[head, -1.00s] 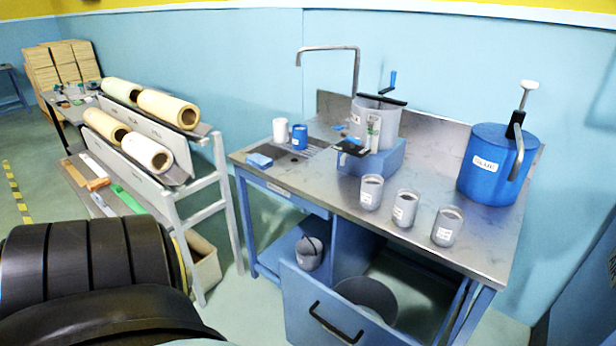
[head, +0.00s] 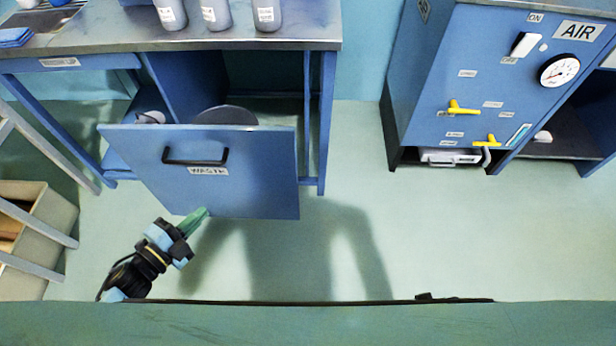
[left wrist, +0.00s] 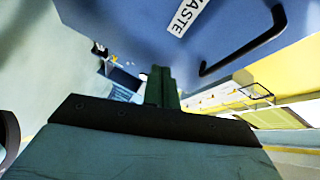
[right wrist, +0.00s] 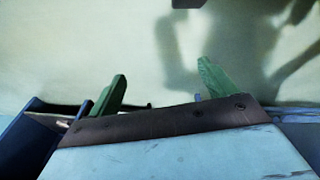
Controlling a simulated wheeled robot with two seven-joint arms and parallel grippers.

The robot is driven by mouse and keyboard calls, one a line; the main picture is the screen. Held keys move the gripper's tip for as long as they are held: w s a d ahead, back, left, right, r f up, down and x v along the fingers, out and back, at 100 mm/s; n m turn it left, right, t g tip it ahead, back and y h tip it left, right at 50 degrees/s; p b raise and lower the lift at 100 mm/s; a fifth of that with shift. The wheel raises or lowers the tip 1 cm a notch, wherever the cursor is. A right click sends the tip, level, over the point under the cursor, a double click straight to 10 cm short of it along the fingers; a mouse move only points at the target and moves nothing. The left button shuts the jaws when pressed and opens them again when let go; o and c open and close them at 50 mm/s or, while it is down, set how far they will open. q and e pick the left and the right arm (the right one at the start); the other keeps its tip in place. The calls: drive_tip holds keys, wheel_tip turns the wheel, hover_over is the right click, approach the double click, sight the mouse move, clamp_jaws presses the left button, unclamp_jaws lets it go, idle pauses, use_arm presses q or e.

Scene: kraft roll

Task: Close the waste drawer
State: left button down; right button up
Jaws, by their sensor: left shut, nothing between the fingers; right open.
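The waste drawer (head: 250,185) is a blue front panel with a black bar handle (head: 195,162) and a WASTE label. It stands pulled out from under the steel bench, and a grey bin (head: 225,115) shows behind its front. My left gripper (head: 207,212) is shut and empty, close to the lower edge of the drawer front. In the left wrist view its fingers (left wrist: 160,85) are together below the panel and handle; I cannot tell whether they touch it. My right gripper (right wrist: 160,90) is open and empty over bare floor in the right wrist view. It is not visible in the head view.
A blue air cabinet (head: 480,100) with yellow valves and a gauge stands at the right. A beige bin (head: 45,230) and rack legs are at the left. The floor between drawer and cabinet is clear.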

use_arm(q)
drive_tip(key=d+r+m+g+h+b, duration=0.1)
drive_tip(key=d+r+m+h+b, duration=0.1)
drive_tip(key=d+r+m+h, duration=0.3)
drive_tip(key=m+b, duration=0.1)
drive_tip(key=b, duration=0.1)
approach(259, 160)
drive_tip(key=s+d+x, duration=0.1)
drive_tip(key=x, duration=0.4)
drive_tip(key=shift+w+a+r+g+y, duration=0.15)
drive_tip(key=shift+w+g+y, duration=0.2)
drive_tip(key=shift+w, duration=0.4)
use_arm(e)
drive_tip(key=w+a+r, duration=0.2)
drive_tip(key=w+r, duration=0.2)
drive_tip(key=r, duration=0.2)
drive_tip(key=shift+a+t, duration=0.3)
drive_tip(key=shift+a, duration=0.05)
drive_tip(key=shift+r, duration=0.1)
